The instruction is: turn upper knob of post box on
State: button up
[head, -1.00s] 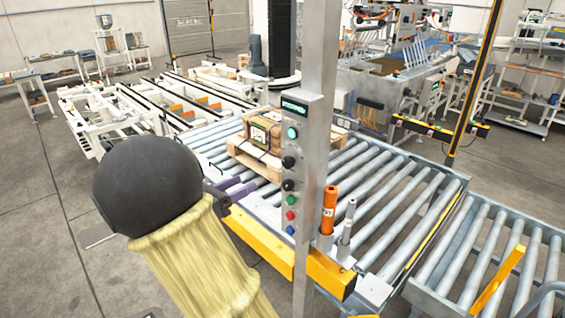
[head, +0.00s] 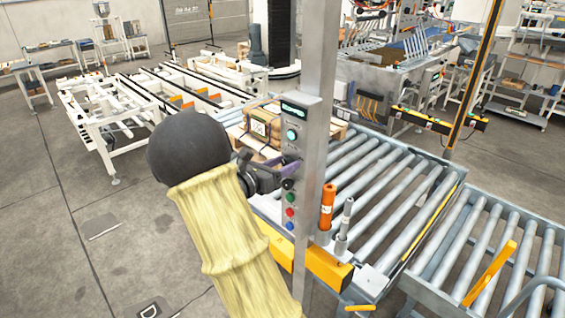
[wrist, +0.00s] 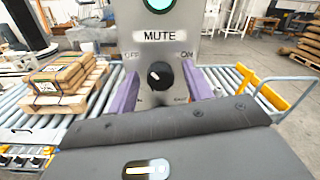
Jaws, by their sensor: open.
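The post box (head: 296,165) is a grey box on the upright post, with a small display and a lit teal button at its top. In the wrist view the black upper knob (wrist: 159,75) sits below a MUTE label, between the words OFF and ON. Its small white mark seems to lean to the upper left. My gripper (wrist: 160,92) is open, its purple fingers standing on either side of the knob; I cannot tell whether they touch it. In the head view my gripper (head: 278,172) is at the box and hides the upper knob.
Below are a lower black knob (head: 288,184) and green, red and blue buttons (head: 290,212). An orange cylinder (head: 327,206) stands right of the post. A pallet with brown packages (wrist: 60,82) is on the roller conveyor (head: 385,190) behind.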

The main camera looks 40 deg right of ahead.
jog(key=c, duration=1)
jog(key=shift+o, duration=0.2)
jog(key=shift+f+m+b, duration=0.1)
jog(key=shift+m+b, duration=0.3)
jog(key=shift+b, duration=0.2)
jog(key=m+b, duration=1.4)
jog(key=b, duration=1.1)
jog(key=shift+s+m, duration=0.1)
jog(key=shift+m, duration=0.3)
